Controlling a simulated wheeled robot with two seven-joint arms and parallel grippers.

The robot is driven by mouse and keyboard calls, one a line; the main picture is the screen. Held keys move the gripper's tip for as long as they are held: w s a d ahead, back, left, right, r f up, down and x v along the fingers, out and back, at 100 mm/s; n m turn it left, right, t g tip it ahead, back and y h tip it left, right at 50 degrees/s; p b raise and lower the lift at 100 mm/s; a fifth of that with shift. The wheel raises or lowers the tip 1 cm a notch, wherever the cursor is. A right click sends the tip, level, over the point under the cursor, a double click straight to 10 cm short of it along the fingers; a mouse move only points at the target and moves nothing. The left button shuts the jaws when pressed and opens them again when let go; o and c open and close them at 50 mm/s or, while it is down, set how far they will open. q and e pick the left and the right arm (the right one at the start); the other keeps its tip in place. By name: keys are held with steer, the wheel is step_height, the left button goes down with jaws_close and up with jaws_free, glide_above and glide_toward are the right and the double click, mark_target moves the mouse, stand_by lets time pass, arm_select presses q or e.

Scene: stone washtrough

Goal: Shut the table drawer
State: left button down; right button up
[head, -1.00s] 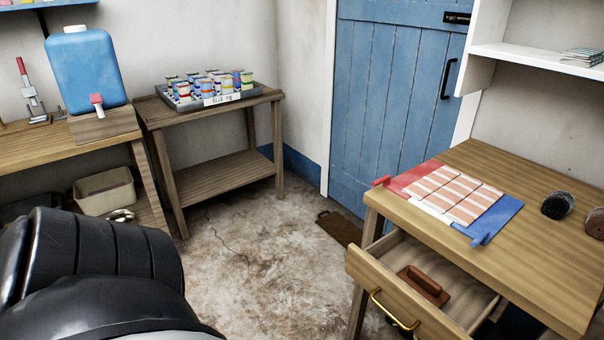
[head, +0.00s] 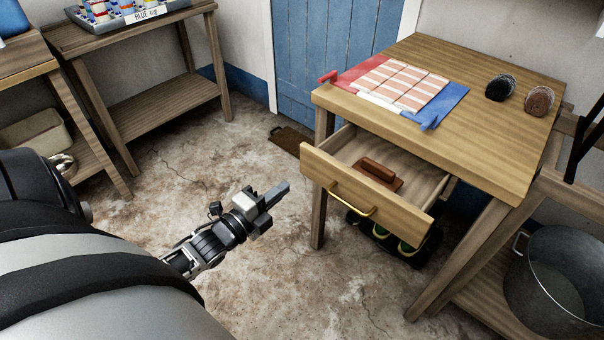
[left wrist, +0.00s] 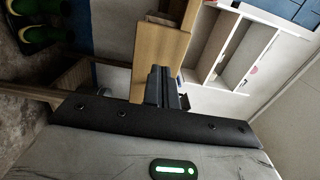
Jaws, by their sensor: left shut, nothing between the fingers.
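The table drawer (head: 368,193) is pulled out from under the wooden table (head: 490,150). Its wooden front has a brass handle (head: 352,205), and a brown wooden block with a handle (head: 378,172) lies inside. My left gripper (head: 276,194) is shut and empty. It hangs over the floor to the left of the drawer front, apart from it, pointing toward the table. In the left wrist view its dark fingers (left wrist: 166,88) are together in front of a wooden panel (left wrist: 158,55); I cannot tell whether that is the drawer front. My right gripper is not in view.
Green-and-black boots (head: 385,237) stand below the drawer. A metal tub (head: 555,285) is at the right, a low wooden shelf (head: 165,110) at the left.

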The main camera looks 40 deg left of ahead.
mark_target(311, 167)
arm_select(q)
steer(key=w, duration=0.7)
steer(key=shift+w+d, duration=0.3)
steer(key=shift+d, duration=0.05)
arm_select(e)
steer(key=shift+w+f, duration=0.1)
